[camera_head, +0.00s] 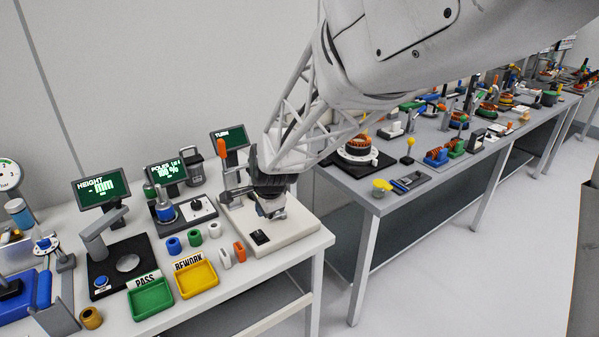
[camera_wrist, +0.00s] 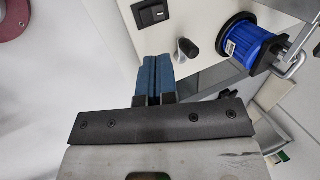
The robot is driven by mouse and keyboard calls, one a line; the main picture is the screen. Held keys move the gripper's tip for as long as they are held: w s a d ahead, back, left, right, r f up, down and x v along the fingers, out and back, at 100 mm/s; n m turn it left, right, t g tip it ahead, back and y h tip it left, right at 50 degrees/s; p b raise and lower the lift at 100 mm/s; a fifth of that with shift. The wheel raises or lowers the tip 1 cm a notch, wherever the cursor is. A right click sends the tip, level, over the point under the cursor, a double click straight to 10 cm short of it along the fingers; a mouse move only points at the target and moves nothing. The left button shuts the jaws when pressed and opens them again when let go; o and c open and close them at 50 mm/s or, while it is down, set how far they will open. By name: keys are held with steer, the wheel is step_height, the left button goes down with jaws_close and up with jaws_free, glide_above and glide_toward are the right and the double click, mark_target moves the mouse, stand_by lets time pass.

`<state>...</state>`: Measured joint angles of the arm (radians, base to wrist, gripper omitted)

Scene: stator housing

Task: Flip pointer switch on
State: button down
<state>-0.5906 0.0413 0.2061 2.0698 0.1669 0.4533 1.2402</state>
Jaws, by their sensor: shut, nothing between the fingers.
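My gripper (camera_head: 272,212) hangs over a white base plate (camera_head: 293,228) at the right end of the near bench. In the wrist view my gripper's blue fingers (camera_wrist: 152,62) are pressed together and empty. A small knob with a dark body and pale end (camera_wrist: 187,49), which looks like the pointer switch, stands on the white plate just beyond and right of the fingertips, apart from them in the picture. Its on or off position cannot be told. In the head view my gripper hides that part of the plate.
A black rocker switch (camera_wrist: 152,13) is set in the plate; it also shows in the head view (camera_head: 260,238). A blue spool-like part (camera_wrist: 250,45) with a metal rod stands right of the knob. An orange-handled lever (camera_head: 222,151) rises behind the plate. Green (camera_head: 152,313) and yellow trays (camera_head: 197,292) lie left.

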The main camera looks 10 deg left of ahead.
mark_target(261, 237)
steer(key=shift+x, duration=5.45)
steer(key=shift+f, duration=0.1)
steer(key=shift+f+g, duration=0.15)
steer(key=shift+g, duration=0.15)
steer(key=shift+s, duration=0.1)
steer(key=shift+s+d+f, duration=0.1)
steer(key=shift+s+d, duration=0.45)
steer(key=shift+d, duration=0.1)
